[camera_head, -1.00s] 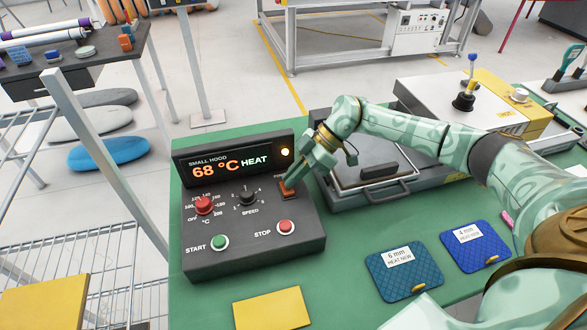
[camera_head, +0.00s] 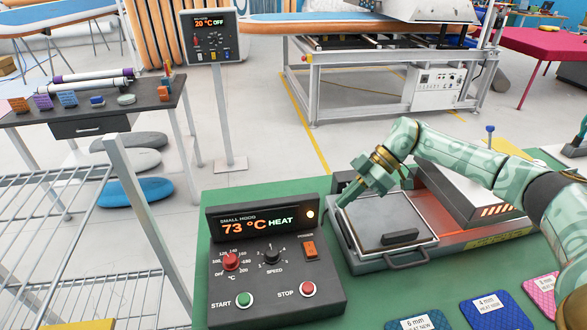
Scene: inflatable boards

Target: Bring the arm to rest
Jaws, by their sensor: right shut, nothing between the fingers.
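My right arm comes in from the right, in pale green patterned sleeves. My left gripper is not in view.
A green START button (camera_head: 244,299), a red STOP button (camera_head: 308,289) and two knobs sit on the box. Coloured pads (camera_head: 495,309) lie at the front right. A wire rack (camera_head: 90,235) stands left. A post display (camera_head: 209,36) reads 20 °C OFF.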

